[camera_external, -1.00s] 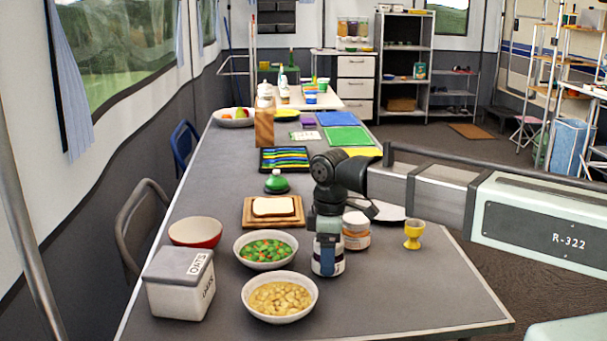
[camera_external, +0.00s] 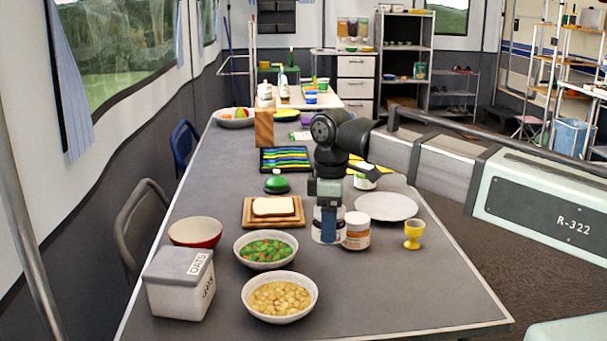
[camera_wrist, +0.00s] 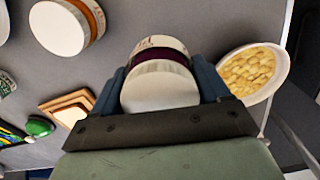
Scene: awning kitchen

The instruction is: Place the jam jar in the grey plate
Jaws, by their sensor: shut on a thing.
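The jam jar (camera_wrist: 162,84), with a white lid and dark purple contents, is between the two fingers of my gripper (camera_wrist: 163,76) in the wrist view. My gripper (camera_external: 328,222) is shut on it. In the external view the jar (camera_external: 319,232) is partly hidden by a finger. I cannot tell whether its base touches the table. The grey plate (camera_external: 386,206) lies empty, to the right of and behind the held jar. A piece of the plate shows at the upper left of the wrist view (camera_wrist: 3,22).
A white-lidded jar with an orange-brown band (camera_external: 356,231) stands close right of the held jar. A yellow egg cup (camera_external: 413,232) is near the right edge, another jar (camera_external: 366,180) behind the plate. Bowls of vegetables (camera_external: 265,250) and chickpeas (camera_external: 280,298) stand left. The front right is clear.

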